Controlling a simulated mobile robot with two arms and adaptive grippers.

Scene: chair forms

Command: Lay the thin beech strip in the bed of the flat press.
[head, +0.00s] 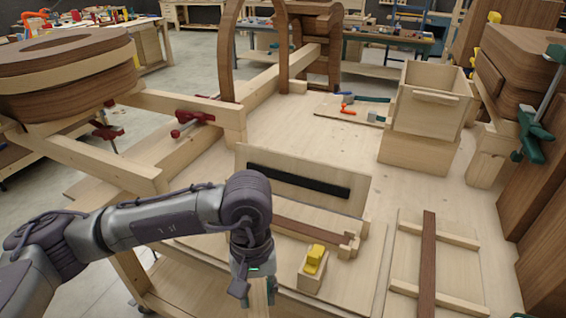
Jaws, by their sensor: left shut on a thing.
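What looks like the flat press stands at the near edge of the bench. Its pale raised board (350,199) carries a black bar (298,180). In front is its low bed, with a dark brown strip (310,230) along it and a yellow-topped block (313,270) at its front. My left gripper (260,294) points down at the bench's front edge, left of the block. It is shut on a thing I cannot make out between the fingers. I cannot pick out the thin beech strip. My arm hides the bed's left end. My right gripper is not in view.
A pale panel with two battens (440,294) and a dark strip (428,260) across them lies right of the press. An open wooden box (430,100) stands behind. Red clamps (193,118) and beams are at left. The bench middle behind the raised board is clear.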

